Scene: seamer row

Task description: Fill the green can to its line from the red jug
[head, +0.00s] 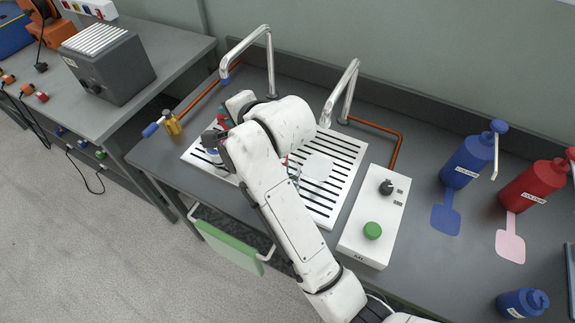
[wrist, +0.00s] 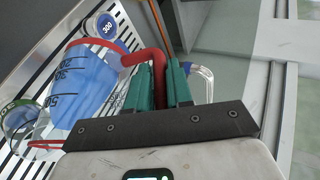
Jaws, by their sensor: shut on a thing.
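In the wrist view my gripper (wrist: 162,72) has its green fingers shut on the red handle (wrist: 142,56) of a clear jug (wrist: 82,82). The jug has black graduation marks and blue liquid shows in it. I cannot tell its exact tilt. A clear vessel with a green rim (wrist: 18,112), apparently the green can, is at the left edge, partly cut off and close to the jug. I cannot read its line or level. In the head view my arm hides most of the gripper and both vessels above the slotted drain tray (head: 325,212).
A blue-rimmed round piece marked 300 (wrist: 107,26) lies beyond the jug. Two taps (head: 270,60) (head: 345,90) stand behind the tray. A white control box (head: 365,228), a blue bottle (head: 466,163) and a red bottle (head: 530,188) stand right.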

